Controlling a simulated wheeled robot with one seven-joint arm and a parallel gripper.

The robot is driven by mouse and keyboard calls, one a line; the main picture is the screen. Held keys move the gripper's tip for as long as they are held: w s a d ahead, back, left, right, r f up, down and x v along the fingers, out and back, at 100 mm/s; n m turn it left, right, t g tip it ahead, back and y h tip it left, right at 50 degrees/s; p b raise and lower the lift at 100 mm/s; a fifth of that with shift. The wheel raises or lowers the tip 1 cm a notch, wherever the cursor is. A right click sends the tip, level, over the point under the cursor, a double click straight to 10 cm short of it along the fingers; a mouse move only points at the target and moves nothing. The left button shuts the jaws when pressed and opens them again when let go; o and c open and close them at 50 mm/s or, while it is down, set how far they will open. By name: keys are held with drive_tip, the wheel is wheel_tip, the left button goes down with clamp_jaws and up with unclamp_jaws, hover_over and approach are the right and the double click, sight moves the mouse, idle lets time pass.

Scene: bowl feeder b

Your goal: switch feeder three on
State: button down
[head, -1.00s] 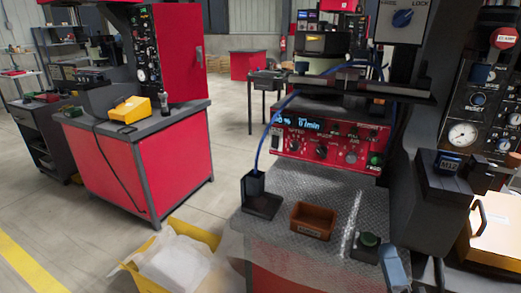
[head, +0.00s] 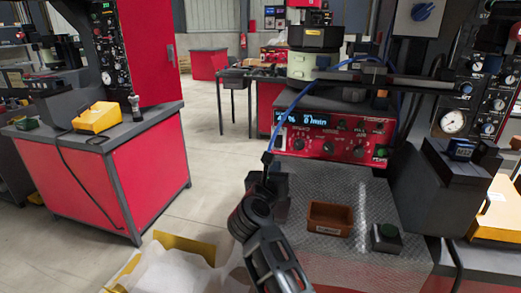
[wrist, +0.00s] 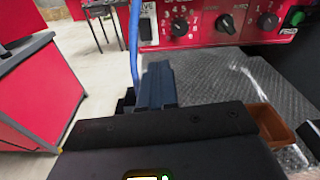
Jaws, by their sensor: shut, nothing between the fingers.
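A red feeder control panel (head: 335,137) stands at the back of the metal bench plate in the head view. Its lit display (head: 306,120) reads 0 /min. In the wrist view the panel shows a dark rocker switch (wrist: 145,27) at its left, black knobs (wrist: 180,27) and a green button (wrist: 297,17) at its right. My gripper (wrist: 155,70) is shut and empty in the wrist view. Its tips are below the rocker switch and look apart from the panel. In the head view my arm rises in front of the bench; the fingertips are hard to separate from a dark holder.
A blue hose (wrist: 134,40) hangs just left of my fingers. A brown bin (head: 330,219) and a green-topped button box (head: 386,238) sit on the metal plate (head: 350,195). A yellow-edged box with white lining (head: 185,245) stands at the lower left. A red bench (head: 148,185) is further left.

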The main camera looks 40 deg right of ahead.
sight(278, 146)
drive_tip(key=shift+w+a+m+y, duration=0.15)
drive_tip(key=shift+w+a+m, duration=0.1)
drive_tip(key=shift+w+a, duration=0.25)
drive_tip(key=shift+w+a+m+y, duration=0.15)
drive_tip(key=shift+w+a+m, duration=0.1)
drive_tip(key=shift+w, duration=0.45)
drive_tip(key=x, duration=1.4)
drive_tip(key=shift+s+d, duration=0.1)
drive_tip(key=shift+s, duration=0.05)
drive_tip(key=shift+d+f, duration=0.1)
drive_tip(key=shift+f, duration=0.05)
drive_tip(key=shift+p+v, duration=0.3)
drive_tip(key=shift+v, duration=3.6)
